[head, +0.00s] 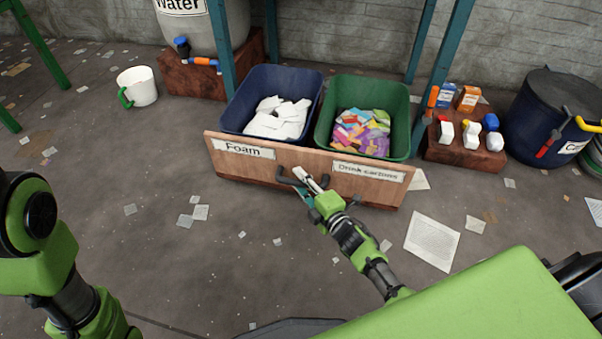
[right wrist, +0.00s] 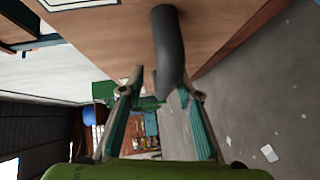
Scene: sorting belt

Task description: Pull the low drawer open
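The low drawer has a wide wooden front (head: 300,167) with a "Foam" label and a "Drink cartons" label. A dark curved handle (head: 290,181) sticks out near the middle of the front; it also shows large in the right wrist view (right wrist: 168,45). My right gripper (head: 307,187) is at the handle. In the right wrist view its fingers (right wrist: 162,88) are spread, and the handle's end lies between the tips, nearer the right-hand finger. Whether they touch it I cannot tell. My left arm shows at the left edge, its gripper out of view.
A blue bin (head: 232,112) of white foam and a green bin (head: 404,133) of cartons stand behind the front. A crate (head: 464,154) with bottles and a dark pot (head: 532,118) are at right. A white mug (head: 143,84) stands left. Papers litter the otherwise open floor.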

